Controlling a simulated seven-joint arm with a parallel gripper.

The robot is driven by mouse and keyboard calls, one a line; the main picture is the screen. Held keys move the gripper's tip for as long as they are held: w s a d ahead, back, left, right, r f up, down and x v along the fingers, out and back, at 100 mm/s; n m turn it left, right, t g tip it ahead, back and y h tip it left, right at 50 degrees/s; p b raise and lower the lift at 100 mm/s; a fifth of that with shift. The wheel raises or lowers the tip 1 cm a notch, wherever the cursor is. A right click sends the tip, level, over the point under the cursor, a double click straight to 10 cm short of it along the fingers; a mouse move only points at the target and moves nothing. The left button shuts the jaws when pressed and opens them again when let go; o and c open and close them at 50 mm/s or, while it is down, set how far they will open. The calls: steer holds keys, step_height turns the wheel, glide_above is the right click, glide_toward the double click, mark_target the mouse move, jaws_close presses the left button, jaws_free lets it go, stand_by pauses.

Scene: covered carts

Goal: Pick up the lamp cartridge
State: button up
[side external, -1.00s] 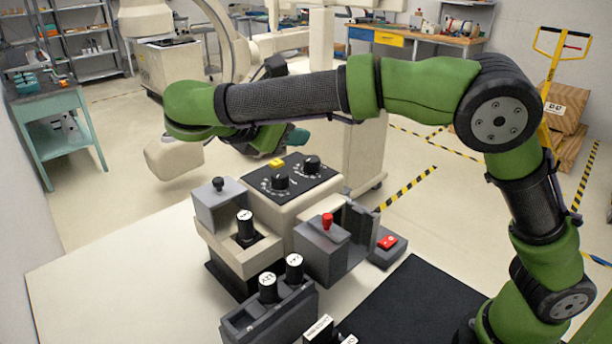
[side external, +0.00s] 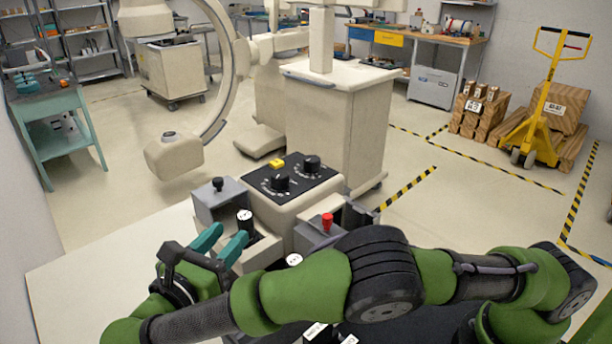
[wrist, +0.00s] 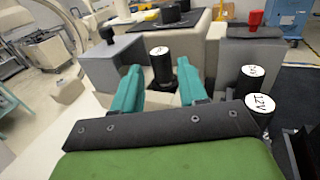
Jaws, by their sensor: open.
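A black cylinder with a white labelled top (side external: 244,221) stands upright in the beige holder at the front left of the control unit. It also shows in the wrist view (wrist: 161,68); I cannot read its label. My gripper (side external: 221,243) has two teal fingers, apart and empty, just in front of this cylinder. In the wrist view my gripper (wrist: 158,82) points at the cylinder, which appears between the fingertips; I see no contact. Two similar cylinders stand at the right in the wrist view, a farther one (wrist: 250,79) and a nearer one (wrist: 260,110). I cannot tell which is the lamp cartridge.
A grey box with a black knob (side external: 217,198) stands left of the holder. A grey block with a red knob (side external: 327,221) is to its right. The control panel (side external: 291,177) with dials and a yellow button lies behind. My arm hides much of the front.

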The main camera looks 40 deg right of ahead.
mark_target(240, 221)
steer(key=x, duration=0.6)
steer(key=shift+w+d, duration=0.1)
steer(key=shift+d, duration=0.15)
steer(key=c, duration=0.7)
steer(key=shift+r, duration=0.15)
